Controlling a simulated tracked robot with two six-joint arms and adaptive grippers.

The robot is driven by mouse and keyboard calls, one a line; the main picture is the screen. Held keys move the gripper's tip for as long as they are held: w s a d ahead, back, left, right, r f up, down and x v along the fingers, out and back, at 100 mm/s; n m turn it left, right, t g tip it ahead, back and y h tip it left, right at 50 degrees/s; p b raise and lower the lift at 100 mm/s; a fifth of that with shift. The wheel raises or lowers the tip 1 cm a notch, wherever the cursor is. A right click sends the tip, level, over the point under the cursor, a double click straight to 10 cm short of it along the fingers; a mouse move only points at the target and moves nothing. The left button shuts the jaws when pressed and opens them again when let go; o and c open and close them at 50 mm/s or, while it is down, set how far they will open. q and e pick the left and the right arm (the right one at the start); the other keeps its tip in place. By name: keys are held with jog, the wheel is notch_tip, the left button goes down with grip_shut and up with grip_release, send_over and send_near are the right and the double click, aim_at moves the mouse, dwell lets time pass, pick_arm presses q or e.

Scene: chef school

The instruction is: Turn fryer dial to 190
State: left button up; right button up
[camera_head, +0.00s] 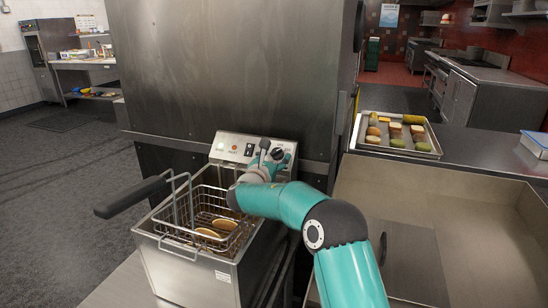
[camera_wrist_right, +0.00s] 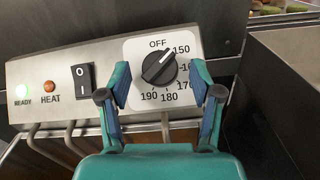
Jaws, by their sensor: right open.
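The fryer dial (camera_wrist_right: 159,68) is a black round knob on a white plate marked OFF, 150, 170, 180 and 190; another mark is partly hidden by a finger. Its white pointer line slants to the upper right, between OFF and 150. My right gripper (camera_wrist_right: 161,76) is open, with one finger on each side of the knob; I cannot tell whether they touch it. In the head view my right gripper (camera_head: 272,153) is at the fryer's control panel (camera_head: 228,151). The fryer (camera_head: 195,277) stands below it. My left gripper is out of view.
A wire basket (camera_head: 180,232) with food sits in the fryer, its black handle (camera_head: 131,197) sticking out left. A food tray (camera_head: 398,153) lies right.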

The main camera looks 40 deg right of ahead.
jog(key=shift+c, duration=0.2)
jog(key=c, duration=1.1)
jog(key=shift+a+f, duration=0.1)
jog(key=shift+a, duration=0.1)
jog(key=shift+d, duration=0.1)
jog(key=shift+m, duration=0.4)
